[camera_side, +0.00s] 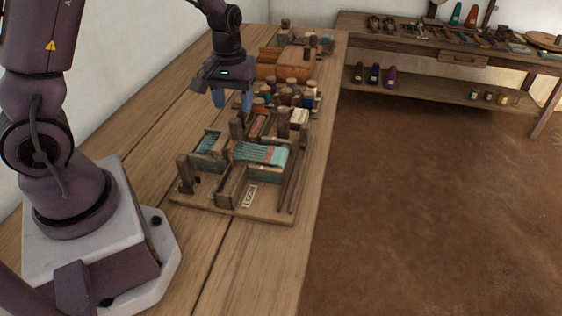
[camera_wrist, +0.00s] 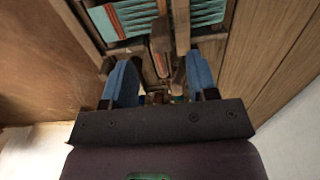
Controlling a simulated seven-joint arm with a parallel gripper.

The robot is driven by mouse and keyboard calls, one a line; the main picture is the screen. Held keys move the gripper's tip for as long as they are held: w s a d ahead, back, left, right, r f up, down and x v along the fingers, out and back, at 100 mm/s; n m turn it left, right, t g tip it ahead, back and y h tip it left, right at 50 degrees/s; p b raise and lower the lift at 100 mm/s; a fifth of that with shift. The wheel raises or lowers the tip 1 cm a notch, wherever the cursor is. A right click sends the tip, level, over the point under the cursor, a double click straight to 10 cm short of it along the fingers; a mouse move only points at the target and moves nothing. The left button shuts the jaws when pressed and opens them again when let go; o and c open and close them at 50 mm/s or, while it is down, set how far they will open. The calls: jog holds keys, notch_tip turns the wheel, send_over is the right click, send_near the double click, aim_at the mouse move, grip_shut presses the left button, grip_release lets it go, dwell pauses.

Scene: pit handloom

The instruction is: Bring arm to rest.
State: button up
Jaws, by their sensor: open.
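My gripper (camera_side: 232,98) hangs from my arm above the wooden table, over the far end of the small loom (camera_side: 262,153). Its two blue fingers point down. In the wrist view my gripper (camera_wrist: 156,82) shows its fingers spread apart, with nothing held between them. The loom has a wooden frame, teal threads and a label on its front board. Part of the loom (camera_wrist: 160,40) shows beyond and between the fingers in the wrist view.
Several spools (camera_side: 290,95) stand behind the loom, close to my gripper. A wooden box (camera_side: 270,68) sits farther back on the table (camera_side: 150,135). A pale wall (camera_side: 130,60) runs along the left. A second table (camera_side: 420,45) with tools stands at the back right, beyond open floor.

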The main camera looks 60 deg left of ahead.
jog(key=s+d+r+m+t, duration=0.2)
jog(key=s+d+r+m, duration=0.2)
jog(key=r, duration=0.5)
jog(key=s+d+r+m+t, duration=0.3)
jog(key=s+d+r+m, duration=0.2)
jog(key=s+d+r, duration=0.3)
jog(key=shift+s+d+r+t, duration=0.3)
jog(key=shift+s+r, duration=0.25)
jog(key=shift+r, duration=0.2)
